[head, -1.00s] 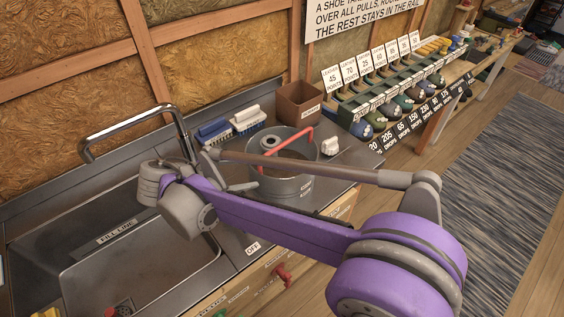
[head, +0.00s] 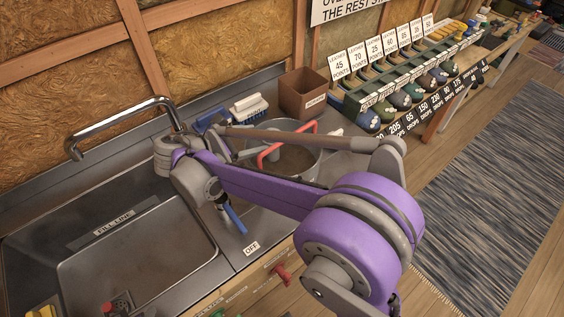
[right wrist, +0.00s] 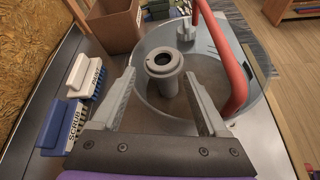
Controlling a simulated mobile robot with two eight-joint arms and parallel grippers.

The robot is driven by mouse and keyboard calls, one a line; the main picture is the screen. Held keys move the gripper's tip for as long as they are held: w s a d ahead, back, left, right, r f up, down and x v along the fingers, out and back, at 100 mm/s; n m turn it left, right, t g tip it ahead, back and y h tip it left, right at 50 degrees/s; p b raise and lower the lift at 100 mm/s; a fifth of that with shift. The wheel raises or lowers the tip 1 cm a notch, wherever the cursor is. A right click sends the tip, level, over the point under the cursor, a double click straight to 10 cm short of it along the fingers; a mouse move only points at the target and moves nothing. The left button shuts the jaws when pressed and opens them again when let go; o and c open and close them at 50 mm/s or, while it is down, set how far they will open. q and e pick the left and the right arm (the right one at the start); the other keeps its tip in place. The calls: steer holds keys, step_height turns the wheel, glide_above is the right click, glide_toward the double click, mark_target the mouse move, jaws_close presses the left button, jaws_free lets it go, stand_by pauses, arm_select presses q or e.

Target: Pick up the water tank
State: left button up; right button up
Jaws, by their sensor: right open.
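The water tank (head: 305,163) is a round grey open vessel with a red handle arching over it, standing on the counter. My purple right arm crosses in front of it in the head view and hides its lower part. In the right wrist view the tank (right wrist: 150,92) lies ahead, with a grey hollow post inside it and the red handle on the right side. My right gripper (right wrist: 160,76) is open and empty. Its fingers point at the tank, with the post between them in the picture and the handle to the right of both. My left gripper is not in view.
A brown box (head: 303,93) stands behind the tank. Scrub brushes (head: 248,107) lie to its left. A sink basin (head: 140,250) with a tall faucet (head: 120,122) is at left. A blue item (head: 233,218) shows below my wrist.

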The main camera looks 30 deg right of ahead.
mark_target(266, 137)
steer(key=x, duration=0.5)
steer(key=shift+s+d, duration=0.1)
steer(key=shift+r, duration=0.15)
jaws_close()
